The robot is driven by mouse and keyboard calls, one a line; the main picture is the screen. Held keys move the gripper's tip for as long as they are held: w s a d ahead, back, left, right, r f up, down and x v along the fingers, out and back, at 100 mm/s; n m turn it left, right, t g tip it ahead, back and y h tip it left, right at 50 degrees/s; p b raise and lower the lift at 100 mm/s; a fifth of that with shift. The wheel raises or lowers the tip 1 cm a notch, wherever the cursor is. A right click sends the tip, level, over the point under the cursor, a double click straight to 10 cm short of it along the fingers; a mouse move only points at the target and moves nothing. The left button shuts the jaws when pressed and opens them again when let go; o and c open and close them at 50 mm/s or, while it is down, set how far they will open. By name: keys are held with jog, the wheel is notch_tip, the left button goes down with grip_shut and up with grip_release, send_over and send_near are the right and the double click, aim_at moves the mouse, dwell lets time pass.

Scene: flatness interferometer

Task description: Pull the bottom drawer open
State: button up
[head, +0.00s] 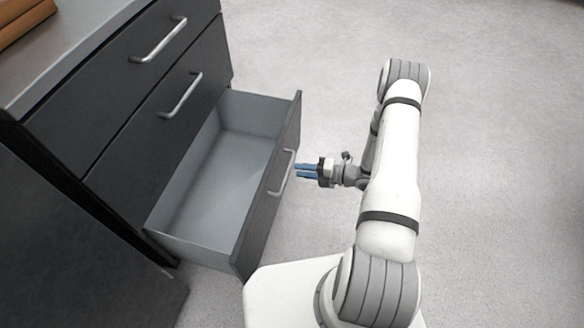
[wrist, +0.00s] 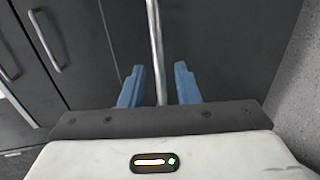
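The bottom drawer (head: 262,205) of the dark cabinet stands pulled out, and its grey, empty inside shows in the head view. Its silver bar handle (head: 283,172) is on the drawer's front. My gripper (head: 300,171) has its blue fingers pointing at the handle, just in front of it. In the wrist view the handle (wrist: 155,45) runs upright between the two fingers of my gripper (wrist: 158,85). The fingers are apart, with a gap on each side of the bar. I cannot tell how deep the bar sits between them.
The two upper drawers, with handles (head: 158,40) and (head: 181,95), are shut. A brown object (head: 22,18) lies on the cabinet top (head: 60,50). The grey floor (head: 490,130) is clear to the right of the drawer.

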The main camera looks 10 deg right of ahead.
jog(key=v, duration=0.3)
jog(key=shift+s+d, duration=0.1)
jog(key=shift+d, duration=0.1)
dwell(0.4)
